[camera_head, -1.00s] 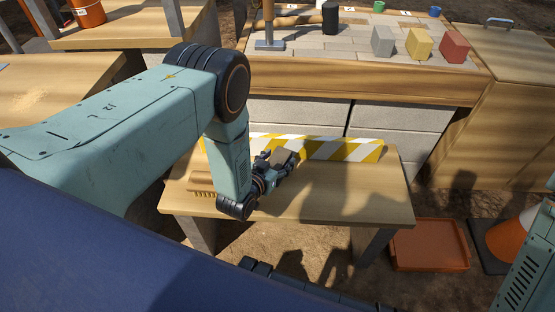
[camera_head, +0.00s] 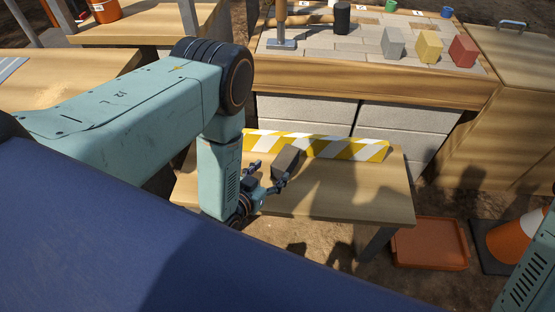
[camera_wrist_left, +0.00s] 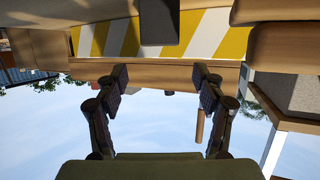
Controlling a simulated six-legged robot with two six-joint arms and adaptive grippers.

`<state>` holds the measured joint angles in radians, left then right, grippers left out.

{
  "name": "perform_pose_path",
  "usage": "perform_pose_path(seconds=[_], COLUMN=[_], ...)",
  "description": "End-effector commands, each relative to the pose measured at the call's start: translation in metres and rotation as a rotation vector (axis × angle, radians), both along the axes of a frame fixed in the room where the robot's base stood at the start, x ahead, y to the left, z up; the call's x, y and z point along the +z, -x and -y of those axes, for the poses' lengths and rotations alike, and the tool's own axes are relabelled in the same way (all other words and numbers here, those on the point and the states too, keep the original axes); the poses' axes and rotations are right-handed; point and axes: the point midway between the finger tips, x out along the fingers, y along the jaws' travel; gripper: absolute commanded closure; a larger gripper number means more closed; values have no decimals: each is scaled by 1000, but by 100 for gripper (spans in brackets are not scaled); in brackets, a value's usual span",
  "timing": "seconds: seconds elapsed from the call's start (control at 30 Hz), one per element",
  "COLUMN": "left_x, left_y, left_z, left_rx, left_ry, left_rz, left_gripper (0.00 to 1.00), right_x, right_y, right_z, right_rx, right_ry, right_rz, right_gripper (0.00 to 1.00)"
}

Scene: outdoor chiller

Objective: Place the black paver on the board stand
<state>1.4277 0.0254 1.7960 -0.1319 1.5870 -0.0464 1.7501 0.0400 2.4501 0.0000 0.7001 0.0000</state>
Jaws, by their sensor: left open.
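The black paver (camera_head: 286,159) is a dark block at the left part of the low wooden bench (camera_head: 350,200), in front of a yellow-and-white striped board (camera_head: 345,149). It looks upright; its lower edge is partly hidden by a finger. The board stand cannot be told apart for sure. My left gripper (camera_head: 267,174) is open, close in front of the paver, its fingers apart and empty. In the left wrist view, the picture is upside down, and the paver (camera_wrist_left: 158,20) lies beyond the spread fingertips (camera_wrist_left: 158,80), apart from them. My right gripper is out of sight.
Behind stands a paved work table with a mallet (camera_head: 342,18) and grey (camera_head: 392,43), yellow (camera_head: 428,46) and red (camera_head: 463,50) blocks. An orange tray (camera_head: 430,244) and a traffic cone (camera_head: 512,238) are on the ground at right. The bench's right half is clear.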

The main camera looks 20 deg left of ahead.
Motion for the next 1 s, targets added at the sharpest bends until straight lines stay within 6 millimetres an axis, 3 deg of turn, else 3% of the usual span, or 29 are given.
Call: perform_pose_path(seconds=[0.13,0.4,0.57,0.67,0.77,0.9,1.0], left_x=[6,6,-5,-18,-23,-13,0], left_y=[14,19,38,77,132,213,256], left_z=[-2,-2,-5,-9,-13,-17,-18], left_rx=[1,1,14,35,62,98,116], left_ry=[0,-1,-8,-19,-28,-36,-38], left_rz=[-1,-2,-150,-372,-628,-944,-1103], left_gripper=[31,31,31,31,31,31,31], right_x=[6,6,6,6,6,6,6], right_y=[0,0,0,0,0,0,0], right_z=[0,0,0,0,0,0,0], right_rx=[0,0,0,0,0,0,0], right_ry=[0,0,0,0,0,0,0], right_rz=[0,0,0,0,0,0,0], right_gripper=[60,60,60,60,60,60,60])
